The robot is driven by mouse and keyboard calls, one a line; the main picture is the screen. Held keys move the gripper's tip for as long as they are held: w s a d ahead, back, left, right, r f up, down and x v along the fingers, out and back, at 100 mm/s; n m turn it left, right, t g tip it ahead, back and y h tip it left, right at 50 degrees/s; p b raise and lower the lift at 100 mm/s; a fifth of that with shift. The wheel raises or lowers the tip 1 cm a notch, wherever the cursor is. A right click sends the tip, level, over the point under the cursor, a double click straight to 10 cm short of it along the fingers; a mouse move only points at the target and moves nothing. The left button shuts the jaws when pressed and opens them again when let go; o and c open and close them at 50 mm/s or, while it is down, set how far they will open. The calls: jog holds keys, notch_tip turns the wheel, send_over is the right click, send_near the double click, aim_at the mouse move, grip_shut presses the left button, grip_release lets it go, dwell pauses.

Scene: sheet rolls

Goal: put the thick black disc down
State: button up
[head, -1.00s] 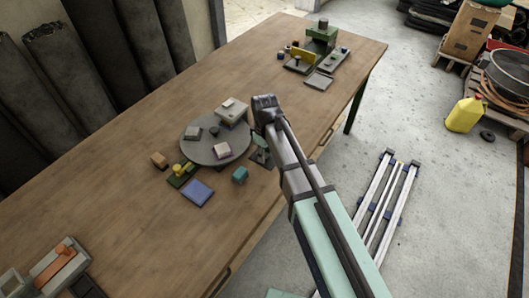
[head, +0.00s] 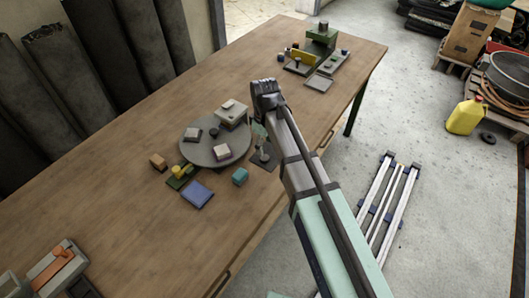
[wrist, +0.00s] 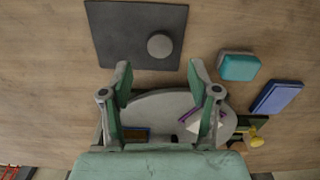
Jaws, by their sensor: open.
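The thick disc (wrist: 160,45) lies flat on a dark square mat (wrist: 112,30), right of the mat's middle in the wrist view; it looks dark grey there. In the head view the disc (head: 264,154) and mat (head: 268,165) show at the table's near edge, right of the round grey plate. My gripper (wrist: 160,70) is open and empty, with its fingers spread wide. The disc shows just beyond the fingertips, apart from them. In the head view my gripper (head: 259,131) is partly hidden behind my arm, above the mat.
The round grey plate (head: 200,153) carries several small blocks and a dark piece. A teal block (head: 240,176), a blue slab (head: 197,194) and a green-and-yellow fixture (head: 180,175) stand nearby. More fixtures stand at the far end. The middle-left tabletop is clear.

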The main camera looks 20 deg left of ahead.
aim_at(264, 157)
notch_tip(264, 157, up, 6)
jog(key=shift+r+b, duration=0.15)
jog(key=shift+b, duration=0.2)
